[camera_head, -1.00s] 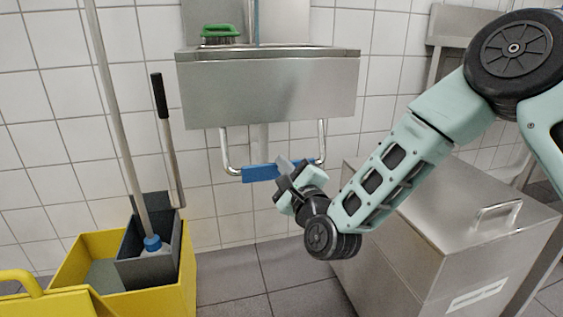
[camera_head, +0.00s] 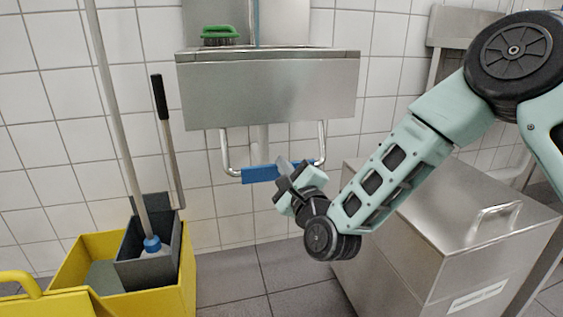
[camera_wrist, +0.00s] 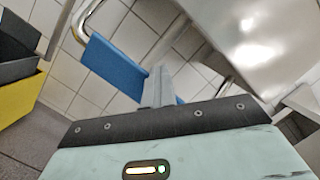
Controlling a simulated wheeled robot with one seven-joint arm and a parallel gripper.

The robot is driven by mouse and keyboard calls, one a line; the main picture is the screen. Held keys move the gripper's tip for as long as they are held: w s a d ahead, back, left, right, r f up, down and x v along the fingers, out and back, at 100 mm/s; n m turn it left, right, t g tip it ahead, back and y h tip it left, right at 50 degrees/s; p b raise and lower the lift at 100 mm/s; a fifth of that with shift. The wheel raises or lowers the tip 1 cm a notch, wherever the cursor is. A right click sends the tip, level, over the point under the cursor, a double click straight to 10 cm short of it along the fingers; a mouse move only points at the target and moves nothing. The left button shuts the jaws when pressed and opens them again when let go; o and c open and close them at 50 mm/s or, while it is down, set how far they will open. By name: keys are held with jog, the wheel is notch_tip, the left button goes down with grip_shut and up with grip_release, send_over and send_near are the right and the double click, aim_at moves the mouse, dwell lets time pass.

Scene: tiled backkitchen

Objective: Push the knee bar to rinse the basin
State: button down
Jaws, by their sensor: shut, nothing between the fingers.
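The knee bar is a bent steel tube with a blue pad (camera_head: 260,174) under the front of the steel basin (camera_head: 268,88). The pad also shows in the wrist view (camera_wrist: 115,66), passing behind my fingers. My gripper (camera_head: 284,163) is shut and empty, with its fingertips in front of the pad's right half, hiding part of it. In the wrist view the closed fingers (camera_wrist: 158,86) overlap the pad. I cannot tell whether they touch it. The basin's inside is hidden. A thin blue vertical strip (camera_head: 256,25) shows above its rim.
A green brush (camera_head: 220,34) rests at the basin's back left. A yellow mop bucket (camera_head: 187,275) with a grey wringer and upright handles stands at left. A steel box (camera_head: 460,215) with a handle stands at right, close behind my arm. Floor below the basin is clear.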

jog(key=shift+s+d+r+p, duration=0.3)
jog(key=shift+s+r, duration=0.2)
jog(key=shift+s, duration=0.25)
jog(key=shift+s+d+r+p, duration=0.25)
jog(key=shift+s+r, duration=0.2)
jog(key=shift+s, duration=0.3)
jog(key=s+r+p, duration=0.1)
jog(key=s, duration=0.1)
jog(key=s+d+r+p, duration=0.1)
jog(key=s+r, duration=0.1)
dwell(0.4)
